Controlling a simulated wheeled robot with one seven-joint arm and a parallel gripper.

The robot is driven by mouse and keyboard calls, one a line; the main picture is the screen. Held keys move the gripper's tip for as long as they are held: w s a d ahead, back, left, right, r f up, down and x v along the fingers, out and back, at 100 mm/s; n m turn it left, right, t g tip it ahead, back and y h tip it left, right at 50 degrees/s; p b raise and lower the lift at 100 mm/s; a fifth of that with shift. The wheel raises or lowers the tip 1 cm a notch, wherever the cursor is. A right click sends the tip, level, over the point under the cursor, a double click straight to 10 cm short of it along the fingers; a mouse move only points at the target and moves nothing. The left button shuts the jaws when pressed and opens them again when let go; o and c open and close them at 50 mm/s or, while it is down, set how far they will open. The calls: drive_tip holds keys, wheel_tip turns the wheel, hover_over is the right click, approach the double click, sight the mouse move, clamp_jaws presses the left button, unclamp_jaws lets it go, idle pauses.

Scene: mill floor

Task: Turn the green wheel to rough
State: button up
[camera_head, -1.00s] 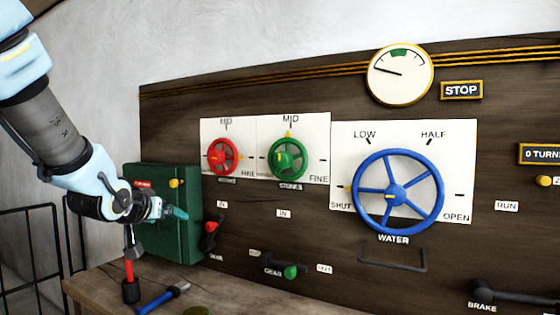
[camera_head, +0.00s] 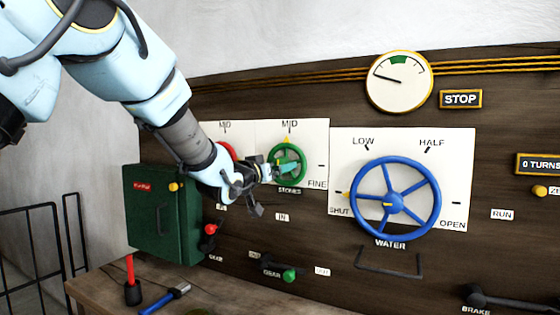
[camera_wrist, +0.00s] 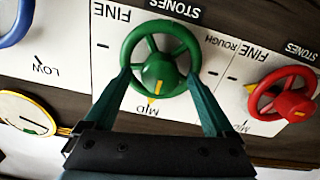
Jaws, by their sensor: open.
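The green wheel (camera_head: 290,146) is mounted on a white panel marked STONES, with MID above it and FINE at its lower right in the head view. Its yellow mark points up at MID. The wrist view shows the green wheel (camera_wrist: 160,30) upside down, with the ROUGH label (camera_wrist: 222,43) to its right and FINE to its left. My gripper (camera_wrist: 160,77) is open, with one finger on either side of the wheel's hub, near the rim. I cannot tell whether the fingers touch it. In the head view my gripper (camera_head: 282,168) partly covers the wheel.
A red wheel (camera_wrist: 283,95) sits close beside the green one, partly behind my arm in the head view. A large blue water wheel (camera_head: 395,199) is to the right. A lever with a green knob (camera_head: 289,275) is below. A green box (camera_head: 160,213) stands left.

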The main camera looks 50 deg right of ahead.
drive_tip(key=shift+p+x, duration=0.3)
drive_tip(key=shift+x, duration=0.85)
drive_tip(key=c, duration=1.4)
drive_tip(key=shift+o, duration=0.2)
